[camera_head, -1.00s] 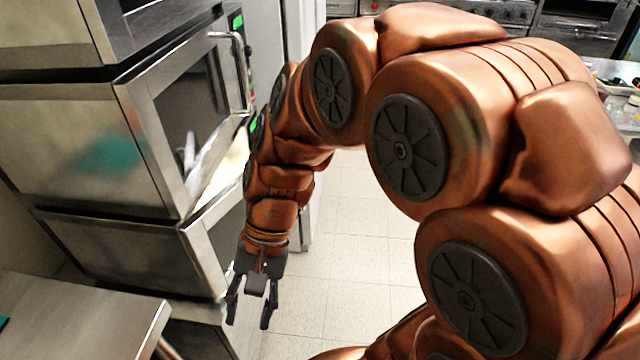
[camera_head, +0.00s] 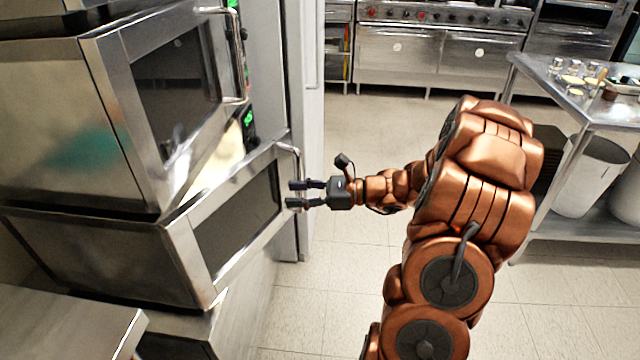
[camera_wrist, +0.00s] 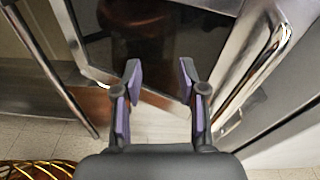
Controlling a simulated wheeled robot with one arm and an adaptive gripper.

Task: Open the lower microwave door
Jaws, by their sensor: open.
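The lower microwave (camera_head: 110,255) is a steel box under another microwave. Its door (camera_head: 240,215) has a dark window in a steel frame and looks shut. Its curved steel handle (camera_head: 296,158) is on the door's right side. My gripper (camera_head: 291,194) is open, with its fingers pointing left at the handle side of this door. Part of the handle is hidden behind the fingers. In the wrist view, my gripper's open fingers (camera_wrist: 158,78) are in front of the dark door window (camera_wrist: 135,50). The handle (camera_wrist: 255,75) shows to the right of the right finger, not between the fingers.
The upper microwave (camera_head: 95,120) has its own handle (camera_head: 241,60) just above. A steel counter (camera_head: 70,325) is at the lower left. The tiled floor (camera_head: 335,265) beside the microwaves is clear. A steel table (camera_head: 560,85) with bins below stands at right.

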